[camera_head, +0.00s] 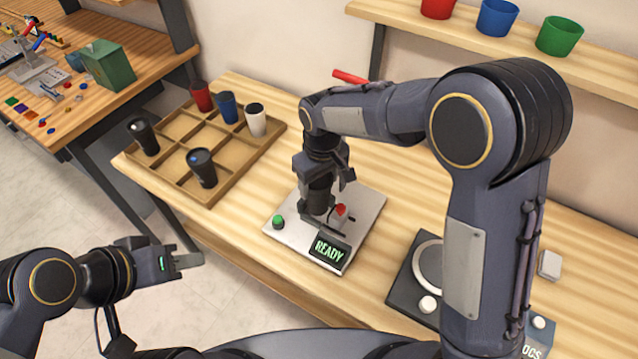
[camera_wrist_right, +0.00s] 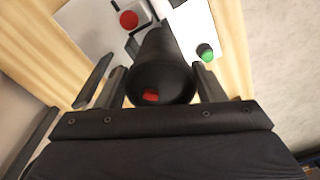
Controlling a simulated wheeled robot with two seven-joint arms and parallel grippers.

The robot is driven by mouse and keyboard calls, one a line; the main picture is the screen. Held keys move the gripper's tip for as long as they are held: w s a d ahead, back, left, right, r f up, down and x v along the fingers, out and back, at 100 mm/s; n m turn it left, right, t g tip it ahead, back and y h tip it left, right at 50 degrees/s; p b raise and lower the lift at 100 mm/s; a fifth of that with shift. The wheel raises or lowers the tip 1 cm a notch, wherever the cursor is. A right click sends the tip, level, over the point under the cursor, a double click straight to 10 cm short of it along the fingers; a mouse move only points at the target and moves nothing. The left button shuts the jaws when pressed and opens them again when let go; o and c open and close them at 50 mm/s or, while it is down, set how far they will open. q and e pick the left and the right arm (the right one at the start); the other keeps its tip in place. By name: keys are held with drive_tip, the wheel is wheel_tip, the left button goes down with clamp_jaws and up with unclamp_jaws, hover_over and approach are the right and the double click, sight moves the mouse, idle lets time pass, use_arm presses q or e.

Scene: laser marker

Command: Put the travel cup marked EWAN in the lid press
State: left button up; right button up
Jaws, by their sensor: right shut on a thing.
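My right gripper (camera_head: 325,180) is shut on a dark travel cup (camera_wrist_right: 160,75). In the right wrist view the cup sits between the two fingers, with a black lid and a small red spot on top. In the head view the dark cup (camera_head: 318,196) is partly hidden by the gripper. It is over a pale machine plate (camera_head: 368,213) with a green button, a red knob and a READY display (camera_head: 329,250). I cannot tell whether the cup touches the plate. No name is readable on the cup. My left gripper (camera_head: 188,261) is off the table's front edge, away from the cups.
A wooden divided tray (camera_head: 208,200) holds several cups at the back left. A dark device (camera_head: 404,285) with a pale ring stands at the right. Red, blue and green cups stand on the wall shelf (camera_head: 460,38). Bare table lies between tray and machine.

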drive_tip(key=w+f, duration=0.2)
drive_tip(key=shift+w+f, duration=0.15)
drive_tip(key=shift+f, duration=0.2)
drive_tip(key=shift+f+p, duration=0.4)
drive_tip(key=shift+f, duration=1.15)
drive_tip(key=shift+f, duration=0.2)
drive_tip(key=o, duration=0.7)
drive_tip(key=shift+r, duration=0.1)
drive_tip(key=shift+c, duration=0.2)
